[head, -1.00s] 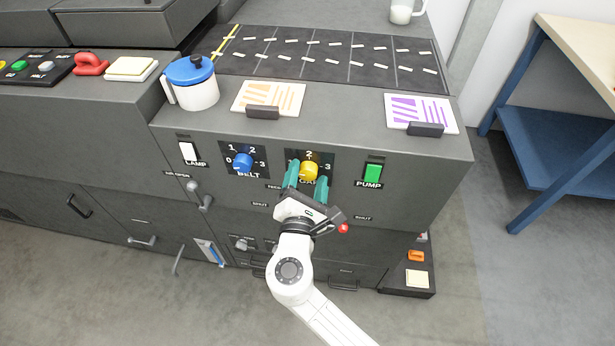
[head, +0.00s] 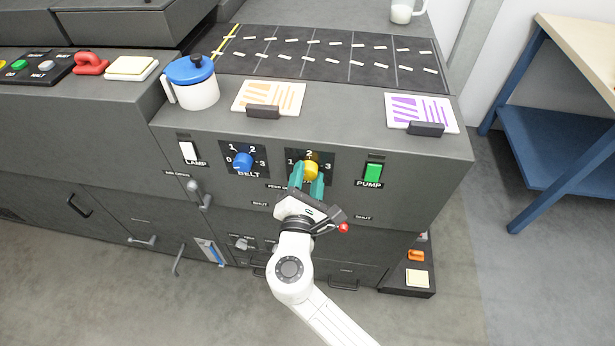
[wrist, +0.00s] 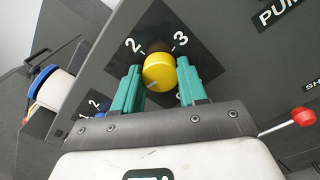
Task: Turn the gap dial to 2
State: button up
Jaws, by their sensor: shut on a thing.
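The gap dial (head: 311,170) is a yellow round knob on a black plate in the front panel, with a 2 above it and a 3 at its right. In the wrist view the yellow knob (wrist: 160,72) sits between my two green fingers, with the 2 and 3 printed beyond it. My gripper (head: 309,178) is shut on the knob, one finger on each side. The fingers hide part of the plate and its label. I cannot tell clearly which number the knob points to.
The blue belt dial (head: 243,161) and white lamp switch (head: 188,152) are to the left. The green pump switch (head: 373,173) is close at the right. A blue-lidded jug (head: 193,88) and two patterned cards stand on the ledge above.

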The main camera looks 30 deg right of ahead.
jog(key=shift+f+b, duration=0.15)
jog(key=shift+b, duration=0.15)
jog(key=m+b, duration=0.3)
jog(key=shift+f, duration=0.2)
jog(key=m+b, duration=0.4)
jog(key=shift+m+b, duration=0.3)
jog(key=shift+b, duration=0.1)
jog(key=m+b, duration=0.4)
jog(key=shift+f+b, duration=0.1)
jog(key=shift+b, duration=0.3)
jog(key=m+b, duration=0.3)
jog(key=m, duration=0.1)
jog(key=shift+m+b, duration=0.3)
jog(key=shift+b, duration=0.05)
jog(key=o, duration=1.1)
jog(key=shift+r, duration=0.25)
jog(key=shift+c, duration=0.2)
